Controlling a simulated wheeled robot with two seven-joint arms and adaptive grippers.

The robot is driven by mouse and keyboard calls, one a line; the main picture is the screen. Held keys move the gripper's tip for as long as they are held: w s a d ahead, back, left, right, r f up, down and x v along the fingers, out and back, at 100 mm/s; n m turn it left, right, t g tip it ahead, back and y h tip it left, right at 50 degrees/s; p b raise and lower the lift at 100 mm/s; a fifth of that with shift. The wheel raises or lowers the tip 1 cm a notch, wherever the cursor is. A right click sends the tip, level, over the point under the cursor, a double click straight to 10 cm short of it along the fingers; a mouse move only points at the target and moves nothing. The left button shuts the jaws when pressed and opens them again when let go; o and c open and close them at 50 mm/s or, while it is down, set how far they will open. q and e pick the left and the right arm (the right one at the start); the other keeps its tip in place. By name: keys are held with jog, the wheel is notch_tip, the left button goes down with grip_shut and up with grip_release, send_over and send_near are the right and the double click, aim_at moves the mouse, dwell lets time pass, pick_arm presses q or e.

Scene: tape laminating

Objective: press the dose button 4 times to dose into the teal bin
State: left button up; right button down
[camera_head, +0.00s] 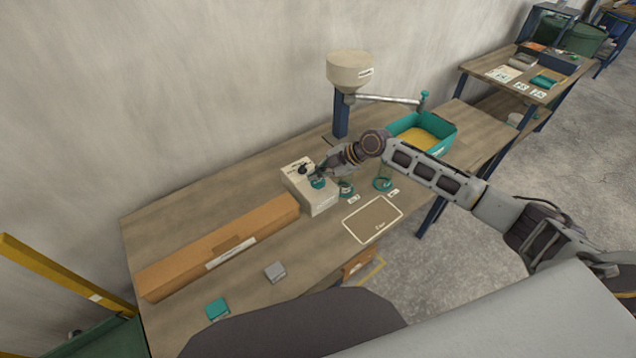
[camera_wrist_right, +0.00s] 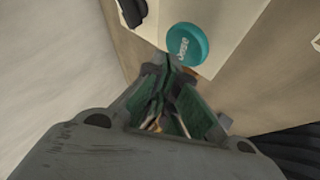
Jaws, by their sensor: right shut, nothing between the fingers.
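The dose button is a round teal cap labelled "Dose" (camera_wrist_right: 187,43) on a cream control box (camera_head: 297,184). In the head view the button (camera_head: 317,184) shows at the box's right side, by my right gripper (camera_head: 321,172). In the right wrist view my right gripper (camera_wrist_right: 172,68) is shut and empty, its fingertips close to the button's near edge; I cannot tell whether they touch. The teal bin (camera_head: 450,139) stands at the table's far right end with yellow material (camera_head: 418,138) in it. A hopper (camera_head: 350,72) with a pipe (camera_head: 385,99) reaches over the bin. My left gripper is out of view.
A black knob (camera_head: 303,170) sits on the control box. A long cardboard box (camera_head: 220,243), a grey block (camera_head: 275,271) and a teal block (camera_head: 217,309) lie on the left half of the table. A framed mat (camera_head: 373,219) lies near the front edge. Small teal items (camera_head: 383,183) stand right of the box.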

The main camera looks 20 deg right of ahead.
aim_at(318, 183)
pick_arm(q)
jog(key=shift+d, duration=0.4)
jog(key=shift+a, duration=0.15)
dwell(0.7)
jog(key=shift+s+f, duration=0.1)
pick_arm(e)
jog(key=shift+f, duration=0.1)
pick_arm(q)
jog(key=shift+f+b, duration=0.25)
jog(key=shift+b, duration=0.1)
pick_arm(e)
jog(key=shift+f, duration=0.3)
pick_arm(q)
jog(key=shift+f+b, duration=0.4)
pick_arm(e)
jog(key=shift+f, duration=0.55)
dwell(0.5)
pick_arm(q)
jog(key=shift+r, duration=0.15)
pick_arm(e)
jog(key=shift+r, duration=0.15)
pick_arm(q)
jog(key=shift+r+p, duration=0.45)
jog(key=shift+p, duration=0.15)
pick_arm(e)
jog(key=shift+r, duration=0.85)
